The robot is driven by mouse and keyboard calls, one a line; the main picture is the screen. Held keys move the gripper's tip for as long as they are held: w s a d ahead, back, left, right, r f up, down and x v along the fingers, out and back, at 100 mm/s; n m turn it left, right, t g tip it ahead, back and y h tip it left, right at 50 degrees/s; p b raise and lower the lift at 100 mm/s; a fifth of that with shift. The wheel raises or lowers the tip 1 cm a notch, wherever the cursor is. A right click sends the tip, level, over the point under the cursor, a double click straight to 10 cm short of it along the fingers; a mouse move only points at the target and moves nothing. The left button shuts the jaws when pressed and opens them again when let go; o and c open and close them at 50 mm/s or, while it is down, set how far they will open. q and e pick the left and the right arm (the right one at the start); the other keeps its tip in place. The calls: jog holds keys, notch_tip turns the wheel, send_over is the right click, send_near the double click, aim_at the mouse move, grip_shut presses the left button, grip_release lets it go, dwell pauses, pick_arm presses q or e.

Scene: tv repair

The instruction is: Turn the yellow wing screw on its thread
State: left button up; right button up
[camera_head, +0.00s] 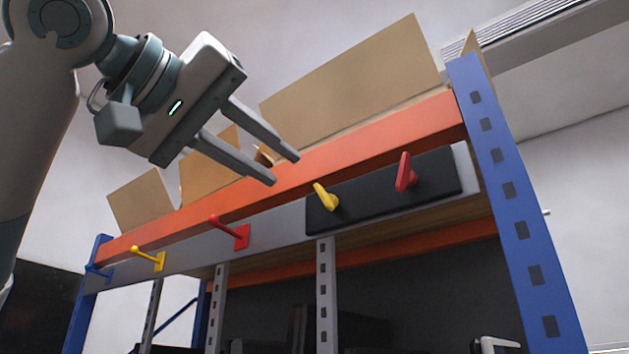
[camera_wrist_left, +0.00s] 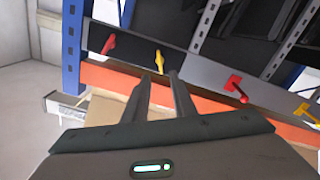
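The yellow wing screw (camera_head: 325,197) sits on a black panel (camera_head: 375,198) fixed to the front of the shelf rack. In the left wrist view the yellow wing screw (camera_wrist_left: 159,62) shows just beyond the fingertips. My left gripper (camera_head: 286,170) is open and empty, up and to the left of the screw in the head view. In the left wrist view the left gripper (camera_wrist_left: 160,80) has its two fingers apart, with nothing between them. The fingers appear clear of the screw. My right gripper is not in view.
A red wing screw (camera_head: 404,172) is on the same panel, right of the yellow one. Red (camera_head: 238,232) and yellow (camera_head: 152,258) hooks stick out along the grey rail. An orange beam (camera_head: 380,128) and cardboard boxes (camera_head: 350,75) lie above. A blue post (camera_head: 515,200) stands right.

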aim_at(319, 193)
pick_arm(q)
jog(key=p+x, duration=0.3)
jog(key=x, duration=0.5)
jog(key=shift+w+d+r, duration=0.1)
jog(key=shift+w+d, duration=0.05)
jog(key=shift+w, duration=0.05)
jog(key=shift+w+d+p, duration=0.35)
jog(key=shift+w+p, duration=0.1)
jog(key=shift+w, duration=0.05)
grip_shut()
